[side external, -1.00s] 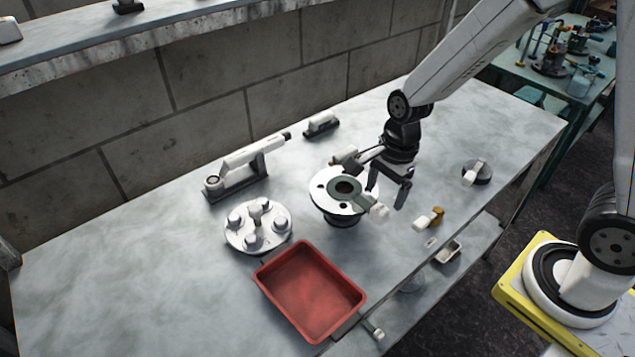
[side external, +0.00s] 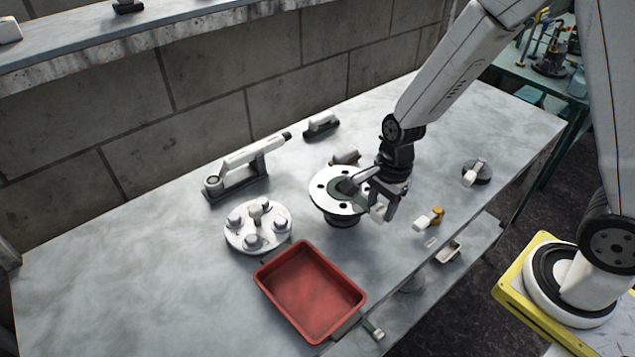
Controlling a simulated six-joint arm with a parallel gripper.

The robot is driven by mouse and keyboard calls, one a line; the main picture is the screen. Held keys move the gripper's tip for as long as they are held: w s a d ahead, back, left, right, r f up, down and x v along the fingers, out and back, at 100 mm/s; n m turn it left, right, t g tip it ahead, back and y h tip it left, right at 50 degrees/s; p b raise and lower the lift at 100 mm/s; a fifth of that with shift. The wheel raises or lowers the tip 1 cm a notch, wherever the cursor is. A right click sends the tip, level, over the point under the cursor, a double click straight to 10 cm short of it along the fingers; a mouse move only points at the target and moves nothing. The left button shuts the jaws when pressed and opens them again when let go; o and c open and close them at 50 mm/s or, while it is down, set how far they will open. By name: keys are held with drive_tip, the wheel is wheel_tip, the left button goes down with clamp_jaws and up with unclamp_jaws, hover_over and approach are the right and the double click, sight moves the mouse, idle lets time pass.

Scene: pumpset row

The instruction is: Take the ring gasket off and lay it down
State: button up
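The ring gasket (side external: 337,187) is a dark grey-green ring lying on top of a round white flange (side external: 322,197). A tab with a pale block (side external: 377,213) sticks out from its right side. My gripper (side external: 374,199) points down over the right side of the flange, close to the tab. Its fingers look spread, one towards the ring's middle and one just right of the pale block. The fingers and wrist hide part of the ring and tab, so contact cannot be made out.
A red tray (side external: 310,292) stands in front of the flange. A round cover with several bolts (side external: 257,226) lies to the left, and a lever tool (side external: 240,170) behind it. A small white-and-orange piece (side external: 428,219) lies right. The bench (side external: 130,265) is clear at far left.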

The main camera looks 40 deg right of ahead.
clamp_jaws()
drive_tip(key=shift+c, duration=1.4)
unclamp_jaws()
clamp_jaws()
drive_tip(key=shift+r, duration=1.6)
drive_tip(key=shift+r, duration=0.35)
